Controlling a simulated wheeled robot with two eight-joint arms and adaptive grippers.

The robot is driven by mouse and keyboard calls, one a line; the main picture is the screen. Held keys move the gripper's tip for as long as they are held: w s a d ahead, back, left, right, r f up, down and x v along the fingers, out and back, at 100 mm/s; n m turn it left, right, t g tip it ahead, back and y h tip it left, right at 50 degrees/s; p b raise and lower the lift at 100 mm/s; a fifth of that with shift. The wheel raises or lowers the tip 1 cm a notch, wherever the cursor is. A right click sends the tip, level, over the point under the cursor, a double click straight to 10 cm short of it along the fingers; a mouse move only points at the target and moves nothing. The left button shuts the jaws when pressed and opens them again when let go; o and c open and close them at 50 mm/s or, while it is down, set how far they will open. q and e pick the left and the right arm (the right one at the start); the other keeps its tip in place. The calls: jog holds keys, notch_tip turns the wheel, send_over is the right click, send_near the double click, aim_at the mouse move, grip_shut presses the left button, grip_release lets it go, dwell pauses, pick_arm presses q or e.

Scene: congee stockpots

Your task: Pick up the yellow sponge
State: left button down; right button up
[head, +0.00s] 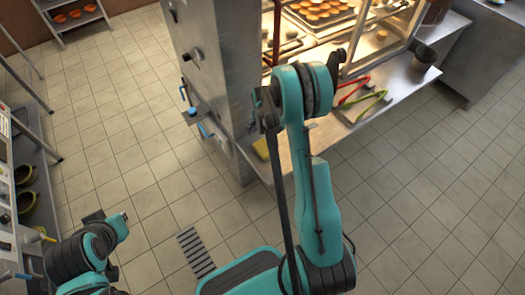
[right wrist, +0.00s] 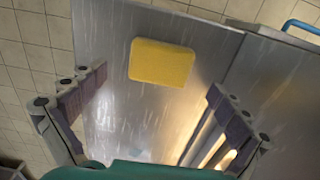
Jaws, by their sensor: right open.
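The yellow sponge (right wrist: 161,64) lies flat on a scratched metal shelf (right wrist: 112,110) in the right wrist view. In the head view the sponge (head: 261,149) is a small yellow patch, partly hidden behind my right arm. My right gripper (right wrist: 157,86) is open and empty, its two fingers spread wide apart on either side of the sponge in the picture. The sponge is beyond the fingertips and apart from them. In the head view my right gripper (head: 266,108) is partly seen above the shelf. My left arm shows at the lower left, but its fingers are not visible.
Red tongs (head: 352,92) and green tongs (head: 366,106) lie on the shelf to the right. A glass food warmer with trays (head: 318,22) stands behind it. A tall metal cabinet (head: 227,70) is at the left. The tiled floor is open.

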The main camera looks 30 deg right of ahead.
aim_at(264, 147)
jog(key=f, duration=0.1)
jog(key=f+b, duration=0.1)
jog(key=f, duration=0.1)
jog(key=f+b, duration=0.1)
jog(key=f, duration=0.1)
jog(key=shift+w+d, duration=0.15)
jog(key=shift+d, duration=0.15)
jog(key=shift+r, duration=0.15)
jog(key=shift+c, duration=0.6)
jog(key=c, duration=1.1)
jog(key=r+p, duration=0.1)
jog(key=r, duration=0.1)
jog(key=s+r+p, duration=0.1)
jog(key=r, duration=0.2)
jog(key=shift+s+d+r, duration=0.1)
jog(key=s+r+p, duration=0.1)
jog(key=s+r, duration=0.1)
jog(key=s, duration=0.1)
jog(key=s+d+r+p, duration=0.1)
jog(key=s+r, duration=0.1)
jog(key=s, duration=0.2)
jog(key=s+r+p, duration=0.1)
jog(key=s, duration=0.2)
jog(key=shift+s+d+r+p, duration=0.15)
jog(key=shift+d+r+p, duration=0.2)
jog(key=shift+r, duration=0.05)
